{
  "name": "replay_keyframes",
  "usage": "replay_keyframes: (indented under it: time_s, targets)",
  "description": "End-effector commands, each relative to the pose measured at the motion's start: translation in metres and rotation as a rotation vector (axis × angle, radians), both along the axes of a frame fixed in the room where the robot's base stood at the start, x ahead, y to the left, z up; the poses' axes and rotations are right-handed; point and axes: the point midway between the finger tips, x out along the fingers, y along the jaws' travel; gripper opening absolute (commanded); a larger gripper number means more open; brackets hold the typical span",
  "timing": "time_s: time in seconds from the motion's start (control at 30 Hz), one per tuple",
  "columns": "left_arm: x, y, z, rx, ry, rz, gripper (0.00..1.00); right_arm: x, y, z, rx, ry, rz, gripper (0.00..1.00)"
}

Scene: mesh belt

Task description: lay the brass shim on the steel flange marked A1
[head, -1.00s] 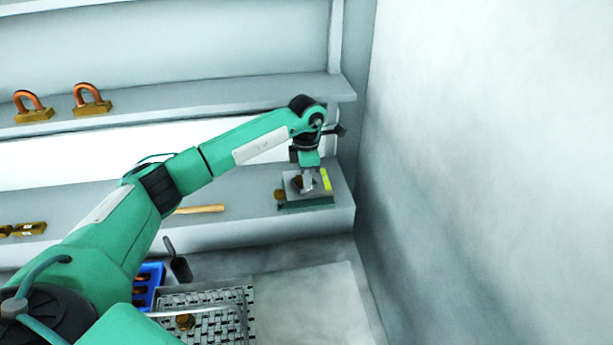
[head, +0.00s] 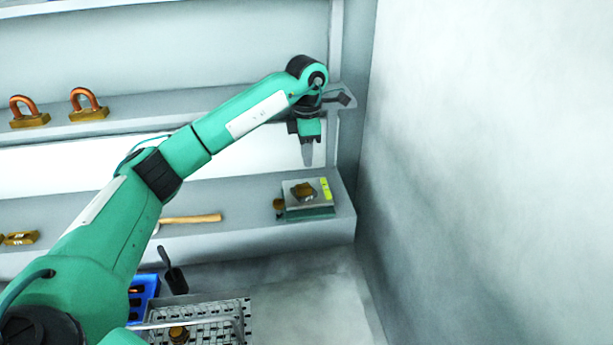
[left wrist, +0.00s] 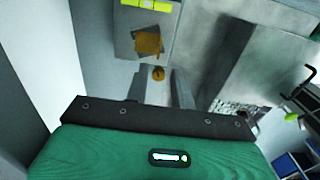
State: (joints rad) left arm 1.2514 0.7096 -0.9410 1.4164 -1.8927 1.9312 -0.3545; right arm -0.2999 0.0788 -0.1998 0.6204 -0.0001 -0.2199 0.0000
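A small brass piece (head: 303,190), which looks like the shim, lies on a grey plate (head: 293,208) on the lower shelf. The plate bears a yellow-green strip at its right edge. In the left wrist view the brass piece (left wrist: 149,43) rests flat on the plate (left wrist: 126,18). I cannot read an A1 mark on any flange. My left gripper (head: 308,160) is above and clear of the plate, pointing down. Its fingers (left wrist: 160,82) are apart with nothing held between them. My right gripper is out of view.
A small brass knob (head: 278,205) sits just left of the plate. A wooden handle (head: 192,219) lies further left. Two copper-handled brass pieces (head: 88,110) stand on the upper shelf. A mesh basket (head: 222,318) is below. A wall (head: 480,160) bounds the right.

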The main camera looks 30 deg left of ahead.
Motion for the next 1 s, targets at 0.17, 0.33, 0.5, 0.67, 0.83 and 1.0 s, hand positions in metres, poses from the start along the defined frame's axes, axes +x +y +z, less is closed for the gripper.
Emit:
replay_keyframes:
  time_s: [0.17, 0.33, 0.5, 0.67, 0.83, 1.0]
  targets:
    - [0.0, 0.0, 0.02, 0.0, -0.002, 0.0, 0.25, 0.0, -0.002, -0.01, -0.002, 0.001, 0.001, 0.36]
    - [0.0, 0.0, 0.029, 0.0, 0.0, 0.001, 0.25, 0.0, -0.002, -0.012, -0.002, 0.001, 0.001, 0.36]
    - [0.0, 0.0, 0.03, 0.001, 0.001, 0.001, 0.25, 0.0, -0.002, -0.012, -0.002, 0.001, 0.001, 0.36]
    - [0.0, 0.0, 0.03, 0.0, 0.0, 0.001, 0.25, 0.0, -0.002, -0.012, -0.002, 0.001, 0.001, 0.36]
    - [0.0, 0.0, 0.03, -0.001, -0.001, 0.001, 0.25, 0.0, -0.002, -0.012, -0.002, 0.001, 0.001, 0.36]
    - [-0.001, 0.001, 0.046, -0.077, -0.023, -0.014, 0.25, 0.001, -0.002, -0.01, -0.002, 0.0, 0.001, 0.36]
